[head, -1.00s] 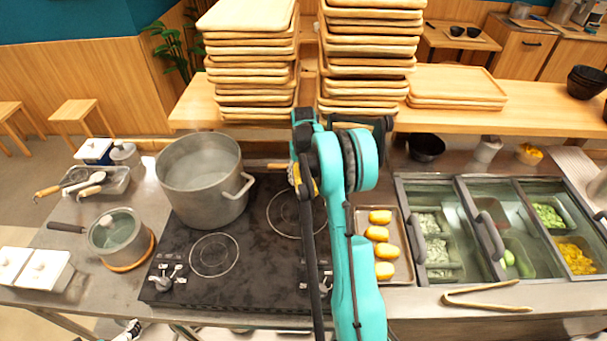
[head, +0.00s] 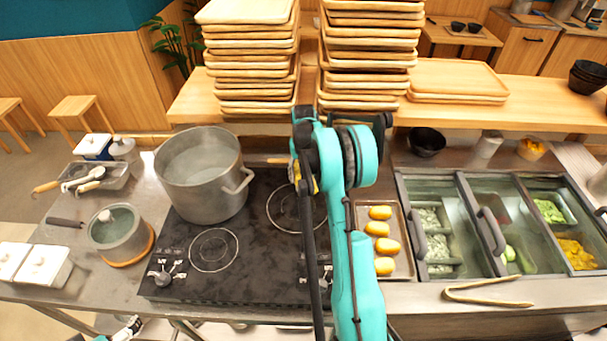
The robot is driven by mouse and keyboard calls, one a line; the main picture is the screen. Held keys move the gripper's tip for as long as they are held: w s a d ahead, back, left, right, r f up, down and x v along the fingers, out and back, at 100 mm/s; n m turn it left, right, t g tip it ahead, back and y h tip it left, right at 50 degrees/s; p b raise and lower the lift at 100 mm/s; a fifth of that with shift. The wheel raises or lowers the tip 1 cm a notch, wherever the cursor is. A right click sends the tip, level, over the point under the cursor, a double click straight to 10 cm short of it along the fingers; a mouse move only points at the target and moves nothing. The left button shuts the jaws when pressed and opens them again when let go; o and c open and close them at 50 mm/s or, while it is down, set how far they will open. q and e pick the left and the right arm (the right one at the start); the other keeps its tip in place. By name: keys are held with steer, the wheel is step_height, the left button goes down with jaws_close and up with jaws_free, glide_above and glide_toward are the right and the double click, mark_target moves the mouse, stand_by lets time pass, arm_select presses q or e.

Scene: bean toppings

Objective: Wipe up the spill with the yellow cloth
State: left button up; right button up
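My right arm reaches up across the middle of the head view, over the right side of the black cooktop (head: 258,262). Its gripper (head: 297,172) is mostly hidden behind the arm's own links, beside the cooktop's back right burner. A small patch of yellow, perhaps the yellow cloth (head: 315,185), shows beside it. I cannot tell if the fingers hold it. A small part of my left arm, perhaps its gripper (head: 130,327), shows at the bottom edge on the left, below the counter edge. I cannot make out a spill; the arm hides part of the counter.
A large pot (head: 203,175) stands at the cooktop's back left. A small lidded pot (head: 118,232) is left of it. A tray of yellow items (head: 404,240) lies right of my arm, then topping bins (head: 490,222) and tongs (head: 488,297). Stacked wooden trays (head: 252,60) stand behind.

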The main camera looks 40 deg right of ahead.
arm_select(q)
steer(key=shift+f+b, duration=0.3)
steer(key=shift+f, duration=0.05)
arm_select(e)
steer(key=shift+f, duration=0.45)
steer(key=shift+s, duration=0.1)
steer(key=shift+s+d, duration=0.6)
steer(key=shift+d, duration=0.2)
steer(key=shift+s+d+r, duration=0.2)
steer(key=shift+s+d, duration=0.25)
steer(key=shift+s, duration=0.05)
arm_select(q)
steer(key=shift+w+a+f, duration=0.1)
steer(key=shift+a+f, duration=0.2)
steer(key=shift+a, duration=0.15)
steer(key=shift+f+b, duration=0.2)
steer(key=shift+b, duration=0.25)
arm_select(e)
steer(key=shift+s+d+f, duration=0.15)
steer(key=shift+s, duration=0.05)
arm_select(q)
steer(key=shift+d, duration=0.1)
arm_select(e)
steer(key=shift+w+a, duration=0.15)
steer(key=shift+a, duration=0.05)
